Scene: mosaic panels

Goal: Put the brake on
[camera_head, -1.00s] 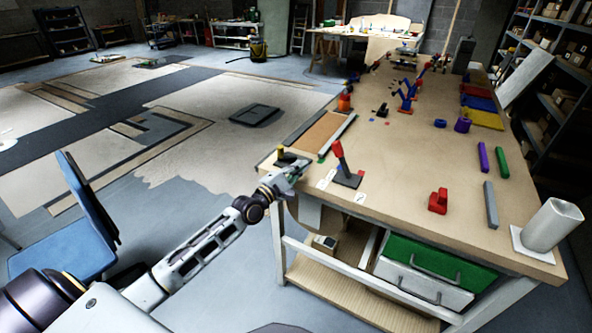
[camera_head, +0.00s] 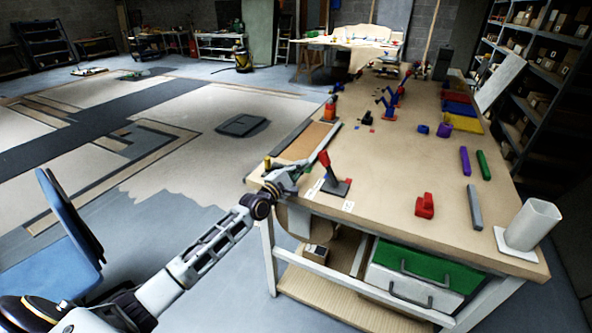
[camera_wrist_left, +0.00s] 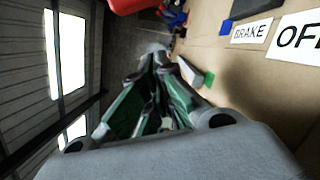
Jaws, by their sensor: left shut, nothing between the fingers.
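The brake lever (camera_head: 324,160) has a red grip and a dark flat base (camera_head: 336,188) at the near left corner of the workbench. It leans to the left. White cards lie beside the base; in the left wrist view they read "BRAKE" (camera_wrist_left: 251,31) and "OFF" (camera_wrist_left: 297,36), the latter partly cut off. My left gripper (camera_head: 303,167) is shut and empty, just left of the red grip. In the left wrist view its fingertips (camera_wrist_left: 158,57) are together, with a red part (camera_wrist_left: 128,4) at the top edge. I cannot tell whether they touch the lever. My right gripper is out of view.
A brown board (camera_head: 307,141) lies behind the lever. A red block (camera_head: 425,206), grey bar (camera_head: 475,207) and white cylinder (camera_head: 533,224) stand to the right on the workbench (camera_head: 390,170). The bench surface between the lever and red block is clear.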

